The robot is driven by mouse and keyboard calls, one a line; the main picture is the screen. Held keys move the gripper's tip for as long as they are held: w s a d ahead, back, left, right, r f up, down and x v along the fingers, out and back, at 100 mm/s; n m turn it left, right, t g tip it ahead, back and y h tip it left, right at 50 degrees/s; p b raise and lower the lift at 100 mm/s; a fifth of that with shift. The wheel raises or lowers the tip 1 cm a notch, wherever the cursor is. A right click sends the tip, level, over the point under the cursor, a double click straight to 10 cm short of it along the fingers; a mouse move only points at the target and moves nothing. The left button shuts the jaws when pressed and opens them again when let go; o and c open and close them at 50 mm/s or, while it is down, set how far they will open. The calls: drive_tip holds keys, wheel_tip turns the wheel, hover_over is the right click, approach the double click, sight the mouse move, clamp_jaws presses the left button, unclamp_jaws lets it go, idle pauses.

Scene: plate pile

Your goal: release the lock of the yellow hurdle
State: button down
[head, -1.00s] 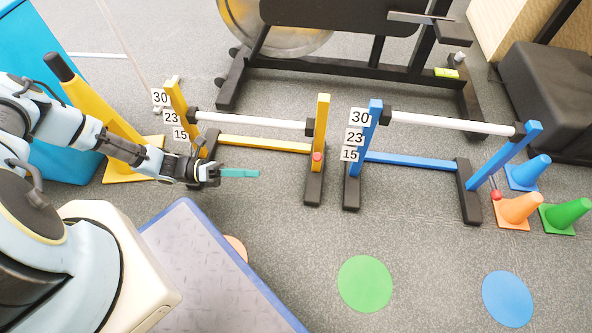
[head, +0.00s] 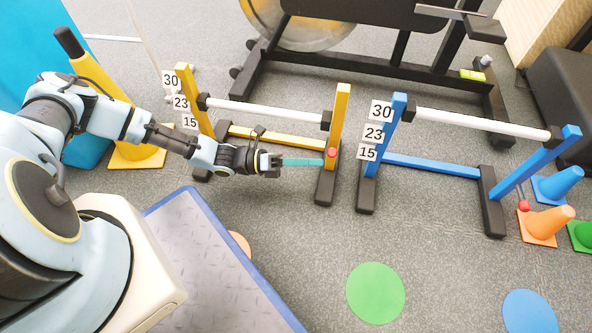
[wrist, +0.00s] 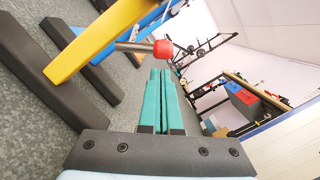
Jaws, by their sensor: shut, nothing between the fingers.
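The yellow hurdle (head: 278,138) stands in front of my arm, with a white bar (head: 265,112) between its yellow posts and black feet. A red knob (head: 332,152) sits low on its right post. In the wrist view the red knob (wrist: 162,49) shows on a metal rod beside the yellow post (wrist: 97,40). My gripper (head: 322,162) has teal fingers, shut and empty, pointing right with the tips close to the knob. In the wrist view the fingertips (wrist: 160,74) are just below the knob; I cannot tell whether they touch it.
A blue hurdle (head: 432,164) with number cards stands to the right. Orange (head: 545,222) and blue cones (head: 560,183) stand beyond it. A grey platform with a blue edge (head: 215,260) lies at the front. A green floor disc (head: 376,293) lies on open floor.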

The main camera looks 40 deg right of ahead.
sight(332, 151)
drive_tip(key=shift+d+r, duration=0.35)
drive_tip(key=shift+d, duration=0.15)
drive_tip(key=n+p, duration=0.1)
drive_tip(key=d+r+n+p, duration=0.1)
drive_tip(key=n+p, duration=0.1)
drive_tip(key=w+r+n+t+p, duration=0.1)
drive_tip(key=n+p, duration=0.1)
drive_tip(key=shift+d, duration=0.3)
drive_tip(key=shift+a, duration=0.1)
